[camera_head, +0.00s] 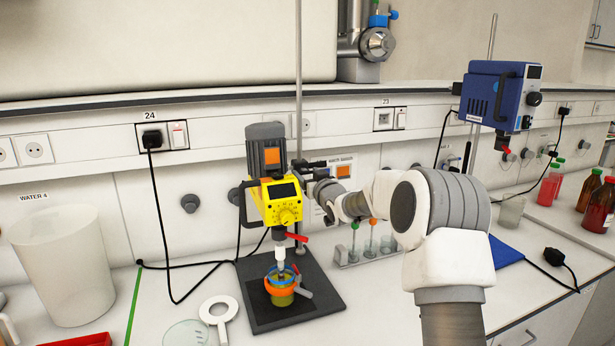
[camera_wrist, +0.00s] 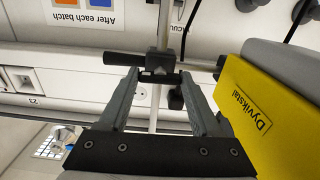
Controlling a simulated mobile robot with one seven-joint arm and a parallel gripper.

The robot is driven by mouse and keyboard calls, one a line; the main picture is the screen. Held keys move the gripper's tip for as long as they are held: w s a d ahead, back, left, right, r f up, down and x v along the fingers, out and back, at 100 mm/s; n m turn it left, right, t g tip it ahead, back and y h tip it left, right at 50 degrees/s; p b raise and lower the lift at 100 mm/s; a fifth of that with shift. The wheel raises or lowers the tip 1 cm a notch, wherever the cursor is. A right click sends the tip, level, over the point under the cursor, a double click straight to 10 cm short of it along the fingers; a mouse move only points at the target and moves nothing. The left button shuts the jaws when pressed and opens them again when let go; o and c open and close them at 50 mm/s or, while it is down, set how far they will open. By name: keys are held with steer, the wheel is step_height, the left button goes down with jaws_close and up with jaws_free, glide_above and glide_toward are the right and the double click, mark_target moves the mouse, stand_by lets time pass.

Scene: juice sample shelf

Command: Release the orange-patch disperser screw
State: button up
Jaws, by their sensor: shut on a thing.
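The disperser (camera_head: 281,202) has a yellow body and a grey motor with an orange patch (camera_head: 272,156). It hangs on a vertical metal rod (camera_head: 299,70). Its yellow side, marked "Dyvikstal", also shows in the wrist view (camera_wrist: 265,110). My gripper (camera_head: 304,171) is at the rod, just right of the motor. In the wrist view, the fingers of my gripper (camera_wrist: 160,80) are closed around the dark clamp screw (camera_wrist: 158,75) at the rod. A black bar handle (camera_wrist: 125,58) sticks out to the left there. The exact finger contact is partly hidden.
A yellow-green vessel (camera_head: 283,297) in an orange holder stands on the black base plate (camera_head: 325,299) below. A tube rack (camera_head: 352,262) stands close right of the rod. A blue device (camera_head: 497,95) hangs farther right. A large beaker (camera_head: 68,265) stands left.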

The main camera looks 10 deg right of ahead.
steer(key=shift+f+b, duration=0.1)
steer(key=shift+b, duration=0.2)
steer(key=n+b, duration=0.3)
steer(key=shift+f+b, duration=0.15)
steer(key=shift+b, duration=0.2)
steer(key=n+b, duration=0.7)
steer(key=n, duration=0.3)
steer(key=shift+r+n+b, duration=0.15)
steer(key=shift+n+b, duration=0.5)
steer(key=shift+n, duration=0.5)
steer(key=shift+r+n+b, duration=0.1)
steer(key=shift+n+b, duration=0.5)
steer(key=shift+n, duration=0.55)
steer(key=o, duration=1.4)
